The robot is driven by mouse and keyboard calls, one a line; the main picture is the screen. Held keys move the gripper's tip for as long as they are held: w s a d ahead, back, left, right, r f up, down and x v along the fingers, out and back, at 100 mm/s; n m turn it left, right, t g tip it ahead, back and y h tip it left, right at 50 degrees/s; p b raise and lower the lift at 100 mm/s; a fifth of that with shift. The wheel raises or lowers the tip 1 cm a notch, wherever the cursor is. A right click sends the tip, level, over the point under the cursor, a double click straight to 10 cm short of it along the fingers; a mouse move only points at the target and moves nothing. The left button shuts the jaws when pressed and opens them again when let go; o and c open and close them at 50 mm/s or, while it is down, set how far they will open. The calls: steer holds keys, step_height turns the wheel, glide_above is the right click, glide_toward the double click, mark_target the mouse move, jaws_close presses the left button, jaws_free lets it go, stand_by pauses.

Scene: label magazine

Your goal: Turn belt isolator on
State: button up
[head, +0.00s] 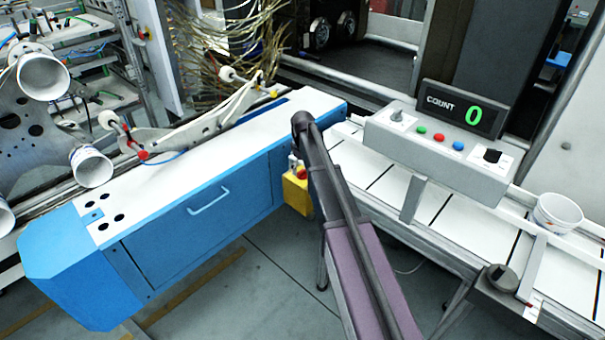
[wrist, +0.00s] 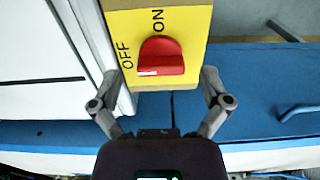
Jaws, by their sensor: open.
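The belt isolator is a yellow box (wrist: 190,22) with a red rotary knob (wrist: 162,55), filling the upper middle of the wrist view. OFF is printed to the knob's left and ON above it. In the head view the yellow box (head: 297,196) hangs low between the blue cabinet and the conveyor, partly hidden by my arm.
A blue cabinet (head: 190,215) with a white top stands left of the isolator. The conveyor (head: 450,215) runs to the right, with a grey control panel (head: 440,150), a display reading 0 and a white tub (head: 557,213). Bare floor shows in front.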

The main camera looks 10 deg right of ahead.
steer(key=shift+f, duration=0.3)
steer(key=c, duration=1.2)
steer(key=shift+o, duration=0.2)
